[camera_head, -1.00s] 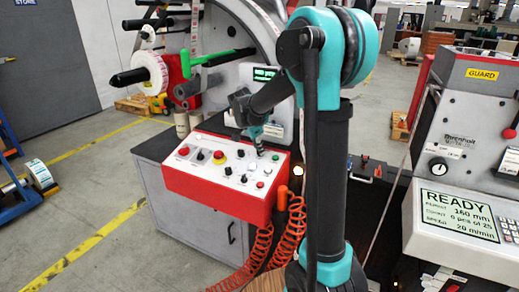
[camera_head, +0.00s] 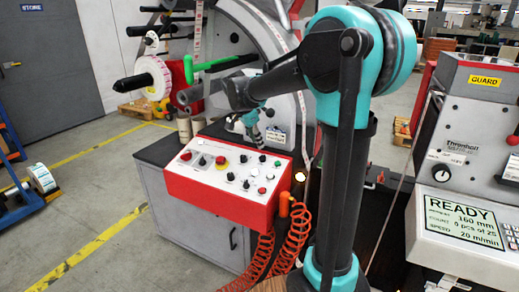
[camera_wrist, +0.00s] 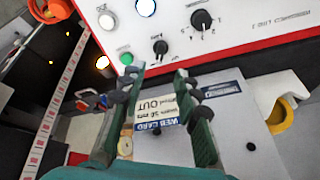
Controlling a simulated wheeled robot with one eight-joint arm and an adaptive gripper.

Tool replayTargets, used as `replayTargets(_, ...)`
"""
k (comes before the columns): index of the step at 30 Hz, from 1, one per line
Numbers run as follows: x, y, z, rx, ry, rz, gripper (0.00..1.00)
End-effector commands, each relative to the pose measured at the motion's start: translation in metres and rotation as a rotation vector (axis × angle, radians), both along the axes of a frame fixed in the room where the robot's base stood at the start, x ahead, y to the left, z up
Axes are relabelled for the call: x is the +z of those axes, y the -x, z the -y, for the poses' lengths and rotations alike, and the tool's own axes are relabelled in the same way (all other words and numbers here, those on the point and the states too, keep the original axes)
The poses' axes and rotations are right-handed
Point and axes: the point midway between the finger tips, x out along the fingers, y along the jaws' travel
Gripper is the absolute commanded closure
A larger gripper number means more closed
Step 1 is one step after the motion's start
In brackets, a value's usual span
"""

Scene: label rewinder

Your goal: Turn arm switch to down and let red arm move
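A control box (camera_head: 215,207) with a red front and a white top stands left of centre, with several black switches, buttons and lamps on top. In the wrist view, a small black switch (camera_wrist: 160,47) and a larger black knob (camera_wrist: 201,20) sit on the white panel. Their labels are too small to tell which is the arm switch. My gripper (camera_wrist: 158,77) is open and empty, its fingertips just short of the panel's red edge and apart from the switch. In the head view my gripper (camera_head: 254,132) hangs at the panel's back edge. I cannot identify the red arm with certainty.
A green lever (camera_head: 222,63) and a white reel (camera_head: 150,78) are behind the box. Orange coiled hoses (camera_head: 290,240) hang at its right. A console with a READY screen (camera_head: 460,220) stands at right.

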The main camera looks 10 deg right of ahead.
Motion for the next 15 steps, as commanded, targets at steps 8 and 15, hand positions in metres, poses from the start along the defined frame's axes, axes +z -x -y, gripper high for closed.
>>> replayTargets(8, 0.028, 0.008, -0.009, 0.001, 0.000, 0.000, 0.68)
replayTargets(15, 0.030, 0.009, -0.010, 0.000, 0.000, 0.000, 0.68)
